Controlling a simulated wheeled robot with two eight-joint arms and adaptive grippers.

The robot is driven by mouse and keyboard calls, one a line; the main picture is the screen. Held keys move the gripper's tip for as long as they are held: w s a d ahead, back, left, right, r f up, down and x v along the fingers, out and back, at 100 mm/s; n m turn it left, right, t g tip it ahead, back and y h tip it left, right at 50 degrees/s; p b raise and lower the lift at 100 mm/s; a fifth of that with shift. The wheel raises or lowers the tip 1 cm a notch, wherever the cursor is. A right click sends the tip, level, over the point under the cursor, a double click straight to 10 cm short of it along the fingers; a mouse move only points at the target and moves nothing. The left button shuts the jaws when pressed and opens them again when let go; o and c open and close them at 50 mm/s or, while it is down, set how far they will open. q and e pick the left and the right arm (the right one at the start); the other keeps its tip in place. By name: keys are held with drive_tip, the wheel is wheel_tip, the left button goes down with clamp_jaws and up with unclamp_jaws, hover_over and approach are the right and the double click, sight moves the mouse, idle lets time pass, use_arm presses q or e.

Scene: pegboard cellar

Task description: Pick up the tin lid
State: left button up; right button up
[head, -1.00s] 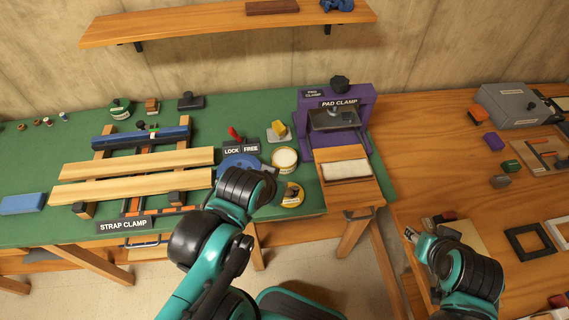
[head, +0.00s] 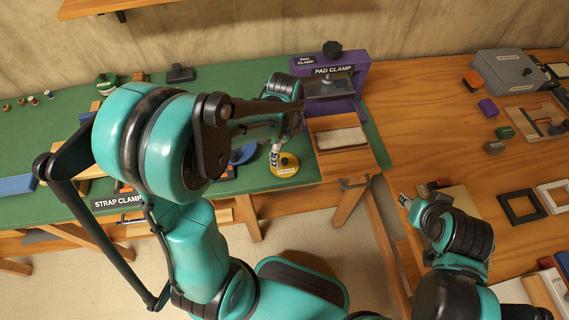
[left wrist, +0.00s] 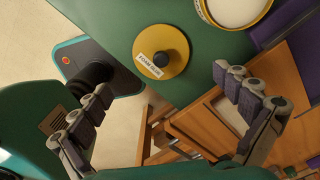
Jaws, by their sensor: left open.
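The tin lid (head: 285,168), a yellow disc with a black knob and a pale label, lies near the front edge of the green bench top. In the left wrist view the lid (left wrist: 176,70) shows whole, just beyond and between the fingertips. My left gripper (head: 280,150) is over the lid, open and empty, its fingers apart in the left wrist view (left wrist: 165,84). The open tin (left wrist: 236,12) with pale contents shows at the top of the left wrist view; my left arm hides it in the head view. My right gripper (head: 405,201) is low at the right; its jaws are unclear.
The purple pad clamp (head: 356,80) stands behind and right of the lid. A wooden tray with a white pad (head: 341,138) is close on the right. My left arm covers much of the strap clamp (head: 118,201). The wooden table (head: 425,110) has bare room.

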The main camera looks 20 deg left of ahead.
sight(285, 161)
use_arm(q)
wheel_tip(285, 161, down, 3)
drive_tip(key=shift+b, duration=0.6)
wheel_tip(285, 161, down, 5)
drive_tip(key=b, duration=0.2)
drive_tip(key=shift+w+d+b, duration=0.15)
drive_tip(key=shift+b, duration=0.15)
drive_tip(key=shift+r, duration=0.15)
drive_tip(key=c, duration=1.3)
drive_tip(key=shift+c, duration=0.7)
